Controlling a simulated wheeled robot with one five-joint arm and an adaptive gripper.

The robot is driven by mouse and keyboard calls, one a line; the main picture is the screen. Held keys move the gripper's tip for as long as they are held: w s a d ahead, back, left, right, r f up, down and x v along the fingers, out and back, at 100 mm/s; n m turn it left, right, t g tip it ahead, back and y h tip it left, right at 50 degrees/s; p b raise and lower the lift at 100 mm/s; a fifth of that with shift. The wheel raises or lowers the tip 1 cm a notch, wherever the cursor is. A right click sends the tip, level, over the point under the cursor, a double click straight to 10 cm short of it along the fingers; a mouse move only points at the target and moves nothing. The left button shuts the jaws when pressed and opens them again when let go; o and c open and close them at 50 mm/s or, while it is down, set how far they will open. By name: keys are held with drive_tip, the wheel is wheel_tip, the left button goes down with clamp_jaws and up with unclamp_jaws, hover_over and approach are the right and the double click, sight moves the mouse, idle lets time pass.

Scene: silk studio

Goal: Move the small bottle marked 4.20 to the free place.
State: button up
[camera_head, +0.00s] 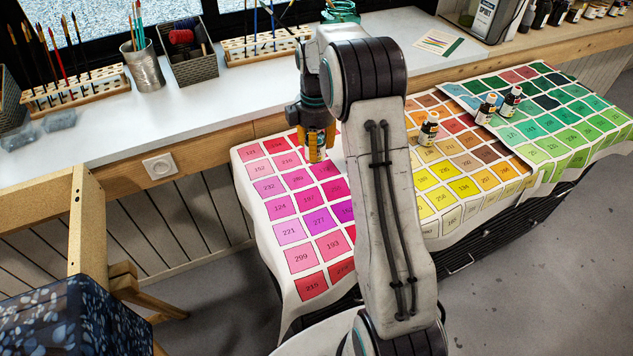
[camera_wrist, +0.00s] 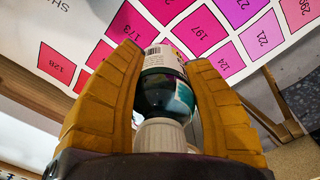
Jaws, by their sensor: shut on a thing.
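My gripper (camera_head: 317,146) is shut on a small bottle, held above the pink colour patches on the left part of the chart cloth (camera_head: 272,243). In the wrist view, the bottle (camera_wrist: 166,98) sits between the two yellow fingers. It has a white ribbed cap toward the camera, a dark teal body and a white label with a barcode. No 4.20 mark can be read on it. Three other small bottles stand on the chart: one (camera_head: 429,128) on the orange patches, and two (camera_head: 487,108) (camera_head: 511,101) near the green sheet. Their marks are too small to read.
Behind the cloth is a white worktop (camera_head: 205,104) with brush racks (camera_head: 262,46), a metal cup (camera_head: 143,65) and a basket (camera_head: 187,62). A wooden chair (camera_head: 90,225) stands at lower left. The lower pink and yellow patches are clear.

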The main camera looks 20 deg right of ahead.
sight(319, 180)
drive_tip(key=n, duration=0.2)
drive_tip(key=d+r+n, duration=0.1)
drive_tip(key=shift+s+r+n, duration=0.1)
drive_tip(key=shift+n, duration=0.3)
drive_tip(key=shift+f, duration=0.25)
drive_tip(key=shift+f+b, duration=0.5)
drive_tip(key=shift+f, duration=4.15)
drive_tip(key=shift+f, duration=0.15)
drive_tip(key=o, duration=1.2)
